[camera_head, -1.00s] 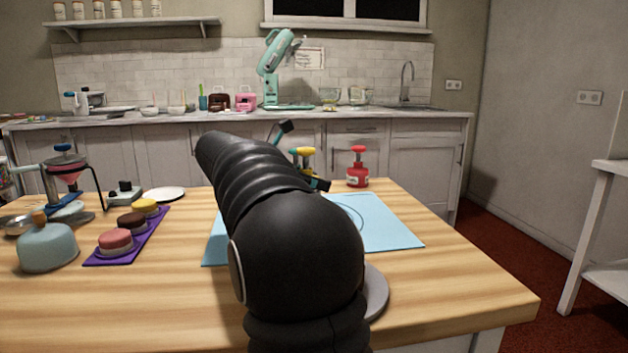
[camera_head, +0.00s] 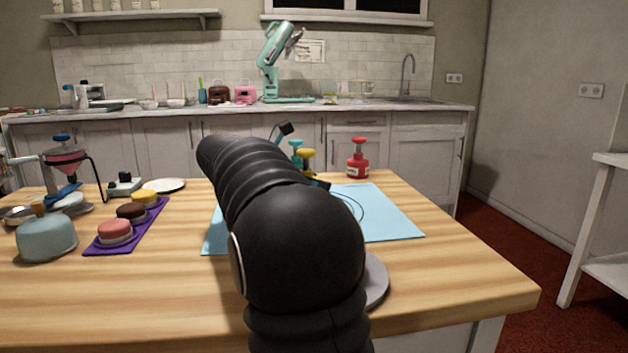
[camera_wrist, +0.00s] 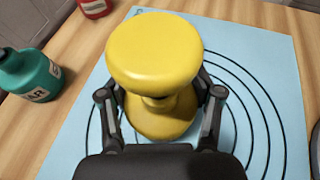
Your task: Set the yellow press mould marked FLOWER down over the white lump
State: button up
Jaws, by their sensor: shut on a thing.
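The yellow press mould (camera_wrist: 154,50) fills the middle of the wrist view, its round knob toward the camera and its body below. My gripper (camera_wrist: 160,105) is shut on it, with one finger on each side. In the head view the mould's yellow knob (camera_head: 307,154) shows just beyond my arm, over the blue mat (camera_head: 385,215). Its FLOWER marking is not visible. I cannot tell whether its lower edge touches the mat. The white lump is not visible in any view.
A teal press mould (camera_wrist: 28,75) stands left of the yellow one in the wrist view. A red press mould (camera_head: 357,160) stands at the table's back. A purple tray (camera_head: 150,223) with small cakes lies left. The mat's right side is clear.

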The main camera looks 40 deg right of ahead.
jog(key=shift+f, duration=0.45)
jog(key=o, duration=1.4)
jog(key=shift+o, duration=0.5)
jog(key=shift+p+v, duration=1.9)
jog(key=shift+v, duration=0.7)
jog(key=shift+p+v, duration=0.65)
jog(key=shift+v, duration=0.25)
